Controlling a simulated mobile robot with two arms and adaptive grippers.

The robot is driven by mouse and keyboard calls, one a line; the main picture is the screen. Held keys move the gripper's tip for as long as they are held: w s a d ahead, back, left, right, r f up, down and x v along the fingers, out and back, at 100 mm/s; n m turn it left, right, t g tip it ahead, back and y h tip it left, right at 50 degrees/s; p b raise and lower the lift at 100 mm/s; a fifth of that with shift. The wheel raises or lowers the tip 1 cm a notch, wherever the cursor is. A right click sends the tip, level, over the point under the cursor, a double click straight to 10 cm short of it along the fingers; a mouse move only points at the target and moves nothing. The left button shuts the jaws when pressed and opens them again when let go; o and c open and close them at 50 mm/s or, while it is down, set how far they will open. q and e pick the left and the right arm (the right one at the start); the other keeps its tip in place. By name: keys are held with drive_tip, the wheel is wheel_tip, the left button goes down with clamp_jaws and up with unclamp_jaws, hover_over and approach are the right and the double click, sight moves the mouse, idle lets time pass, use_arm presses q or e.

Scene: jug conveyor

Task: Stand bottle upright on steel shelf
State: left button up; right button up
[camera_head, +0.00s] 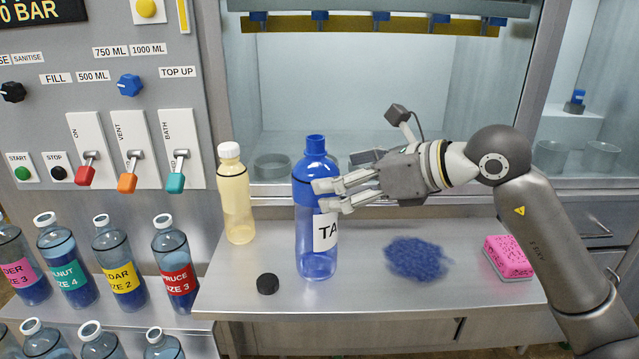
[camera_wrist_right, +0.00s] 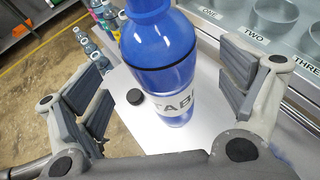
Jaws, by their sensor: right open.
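The blue bottle (camera_head: 312,255) with a blue cap and a white label starting "TA" stands upright on the steel shelf (camera_head: 225,292). My right gripper (camera_head: 322,196) is open at the bottle's upper part, its fingers reaching in from the right. In the right wrist view the blue bottle (camera_wrist_right: 160,50) is between the spread fingers of the right gripper (camera_wrist_right: 168,88), with gaps on both sides. Its bottom seems to rest on the shelf. My left gripper is in neither view.
A pale yellow bottle (camera_head: 236,205) stands left of the blue one. A black cap (camera_head: 267,284) lies in front. A blue scrubby patch (camera_head: 416,258) and a pink sponge (camera_head: 508,256) lie to the right. Several labelled bottles (camera_head: 118,268) stand at the left, below a control panel (camera_head: 60,110).

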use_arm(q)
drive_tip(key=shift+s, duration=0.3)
use_arm(e)
drive_tip(key=v, duration=0.5)
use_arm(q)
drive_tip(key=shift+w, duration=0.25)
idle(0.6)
